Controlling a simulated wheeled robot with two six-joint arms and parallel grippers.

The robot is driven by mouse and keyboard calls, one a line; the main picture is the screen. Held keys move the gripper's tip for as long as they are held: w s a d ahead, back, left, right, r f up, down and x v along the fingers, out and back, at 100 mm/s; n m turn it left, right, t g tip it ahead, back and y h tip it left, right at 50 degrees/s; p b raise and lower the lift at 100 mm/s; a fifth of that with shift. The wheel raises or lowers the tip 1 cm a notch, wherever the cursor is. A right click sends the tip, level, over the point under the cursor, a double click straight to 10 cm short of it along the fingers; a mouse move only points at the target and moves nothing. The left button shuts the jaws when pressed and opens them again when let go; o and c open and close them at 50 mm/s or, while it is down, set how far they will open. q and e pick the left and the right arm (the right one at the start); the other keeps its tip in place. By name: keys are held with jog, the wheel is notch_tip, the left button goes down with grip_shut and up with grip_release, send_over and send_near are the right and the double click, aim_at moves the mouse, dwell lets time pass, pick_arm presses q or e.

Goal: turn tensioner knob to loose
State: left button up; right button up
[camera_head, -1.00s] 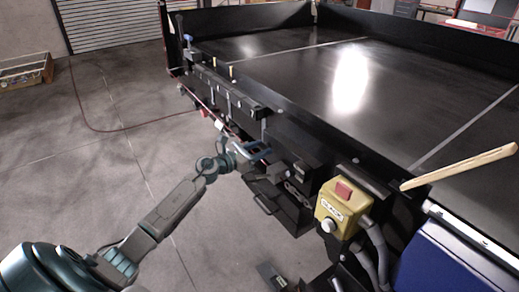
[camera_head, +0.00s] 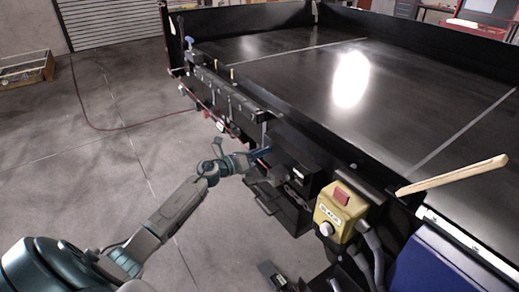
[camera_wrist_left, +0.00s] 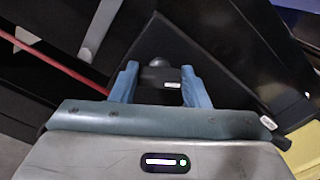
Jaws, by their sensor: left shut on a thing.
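A small dark knob (camera_wrist_left: 158,75) shows between the two blue fingers of my left gripper (camera_wrist_left: 160,86) in the left wrist view. It sits on the black side of the conveyor, and a small white label shows just below it. In the head view my left gripper (camera_head: 260,154) reaches the conveyor's near side, and its fingers are seen nearly edge-on. The gripper is shut on the knob. The knob itself cannot be made out in the head view. My right gripper is not in view.
A red cord (camera_head: 125,128) runs along the left. The floor at left is mostly clear.

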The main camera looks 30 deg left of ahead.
pick_arm(q)
jog(key=shift+a+f+n+p, duration=0.15)
jog(key=shift+n+p, duration=1.25)
jog(key=shift+n, duration=1.45)
jog(key=shift+d+f+n+p, duration=0.1)
jog(key=shift+n+p, duration=1.25)
jog(key=shift+n, duration=1.5)
jog(key=o, duration=1)
